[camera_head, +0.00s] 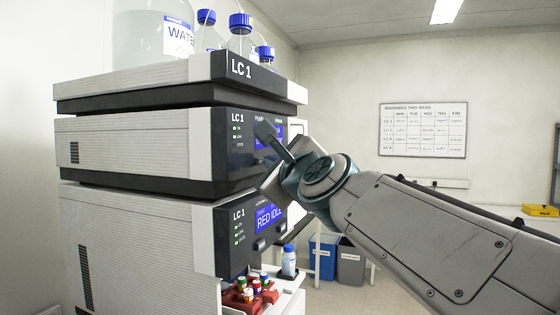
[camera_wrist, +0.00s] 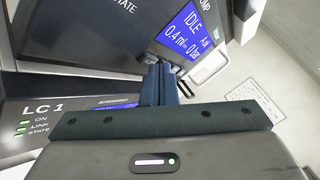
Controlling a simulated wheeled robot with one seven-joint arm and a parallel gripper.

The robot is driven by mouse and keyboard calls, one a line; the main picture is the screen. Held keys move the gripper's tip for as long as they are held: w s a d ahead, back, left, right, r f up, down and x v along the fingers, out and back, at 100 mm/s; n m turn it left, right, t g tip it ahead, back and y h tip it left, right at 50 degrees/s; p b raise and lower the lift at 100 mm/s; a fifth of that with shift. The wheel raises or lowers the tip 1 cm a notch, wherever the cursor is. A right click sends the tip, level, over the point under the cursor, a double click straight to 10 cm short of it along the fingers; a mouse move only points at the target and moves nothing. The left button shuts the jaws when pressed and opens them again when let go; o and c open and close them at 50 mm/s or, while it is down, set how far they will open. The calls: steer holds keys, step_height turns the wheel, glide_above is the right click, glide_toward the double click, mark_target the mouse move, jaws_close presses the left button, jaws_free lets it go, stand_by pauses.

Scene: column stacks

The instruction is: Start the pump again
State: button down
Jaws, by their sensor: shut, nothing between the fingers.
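The pump (camera_head: 150,140) is the middle module of the LC 1 stack in the head view. Its dark front carries a blue screen, partly hidden by my gripper. In the wrist view the pump's screen (camera_wrist: 190,32) reads IDLE, 0.4 ml and 0 bar. No start button is clearly visible.
The lower LC 1 module (camera_head: 130,240) has a screen reading RED IDLE. A red vial rack (camera_head: 240,298) and a capped bottle (camera_head: 289,262) stand low in front. Bottles (camera_head: 240,45) stand on top. Bins (camera_head: 350,265) stand at the back wall.

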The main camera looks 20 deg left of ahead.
steer(key=shift+a, duration=0.1)
stand_by(0.5)
steer(key=shift+s+d+b, duration=0.1)
steer(key=shift+d+b, duration=0.45)
steer(key=shift+d, duration=0.25)
steer(key=d+b, duration=0.3)
steer(key=d, duration=0.2)
steer(key=shift+s, duration=0.15)
stand_by(0.5)
